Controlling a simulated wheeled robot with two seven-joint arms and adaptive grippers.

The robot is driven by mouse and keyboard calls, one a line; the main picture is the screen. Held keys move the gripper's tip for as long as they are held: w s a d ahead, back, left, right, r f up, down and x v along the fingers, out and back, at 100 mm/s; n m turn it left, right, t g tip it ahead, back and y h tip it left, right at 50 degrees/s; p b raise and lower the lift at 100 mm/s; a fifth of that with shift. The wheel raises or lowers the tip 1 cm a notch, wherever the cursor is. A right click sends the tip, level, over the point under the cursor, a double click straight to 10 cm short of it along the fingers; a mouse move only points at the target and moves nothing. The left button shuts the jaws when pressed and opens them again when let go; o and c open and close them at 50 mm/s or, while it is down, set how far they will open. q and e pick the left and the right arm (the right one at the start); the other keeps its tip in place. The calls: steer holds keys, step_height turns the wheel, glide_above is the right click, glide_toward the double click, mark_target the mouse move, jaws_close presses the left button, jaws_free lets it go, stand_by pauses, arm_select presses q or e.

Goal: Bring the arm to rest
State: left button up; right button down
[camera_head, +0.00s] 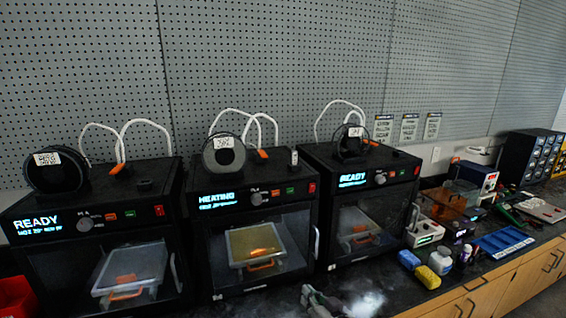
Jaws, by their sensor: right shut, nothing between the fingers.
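My right gripper (309,291) shows at the bottom middle edge, low in front of the middle and right printers. It is shut and empty, and it touches nothing that I can make out. Most of its arm is cut off by the lower edge. My left gripper is not in view.
Three black 3D printers stand in a row: left (28,247), middle (202,250) and right (328,225). Their doors look shut. A yellow block (428,277), a blue block (408,259), a white bottle (440,261) and a blue tray (503,242) are on the dark counter at right.

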steer(key=s+d+f+g+h, duration=0.3)
steer(key=s+d+f+g, duration=0.25)
steer(key=s+d, duration=0.4)
steer(key=s+d+f+g+h, duration=0.35)
steer(key=s+d+f, duration=0.25)
steer(key=s, duration=0.7)
step_height(320, 180, down, 33)
steer(key=s+g, duration=0.2)
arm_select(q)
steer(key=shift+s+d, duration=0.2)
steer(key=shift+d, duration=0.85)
arm_select(e)
steer(key=s+d+f, duration=0.2)
steer(key=s+f, duration=0.7)
steer(key=s, duration=0.2)
steer(key=s+d+f, duration=0.3)
steer(key=s+f, duration=0.7)
steer(key=s, duration=0.1)
steer(key=shift+f+n+g, duration=0.25)
steer(key=shift+n+g, duration=0.05)
steer(key=shift+n, duration=0.1)
